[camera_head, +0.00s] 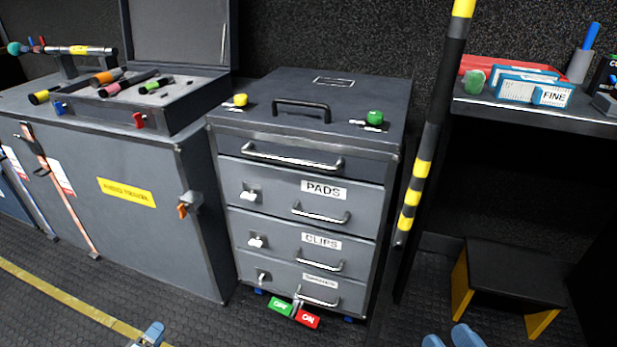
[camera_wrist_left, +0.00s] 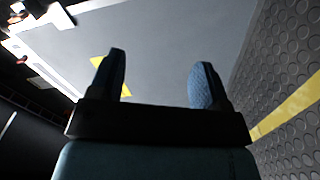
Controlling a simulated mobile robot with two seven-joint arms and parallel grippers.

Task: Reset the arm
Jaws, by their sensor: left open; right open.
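In the head view my left gripper (camera_head: 150,335) shows only as a blue fingertip at the bottom edge, left of centre. In the left wrist view my left gripper (camera_wrist_left: 158,85) has its two blue fingers wide apart with nothing between them. The grey side of a case and the floor lie beyond it. My right gripper (camera_head: 448,337) shows as two blue fingertips at the bottom edge, right of centre, apart and empty. Neither gripper touches anything that I can see. The arms themselves are out of the picture.
A grey drawer cabinet (camera_head: 310,155) labelled PADS and CLIPS stands ahead, drawers shut. Green and red pedals (camera_head: 307,319) sit at its base. A grey case (camera_head: 120,225) stands left. A striped pole (camera_head: 430,130), shelf (camera_head: 540,115) and black stool (camera_head: 513,275) are right.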

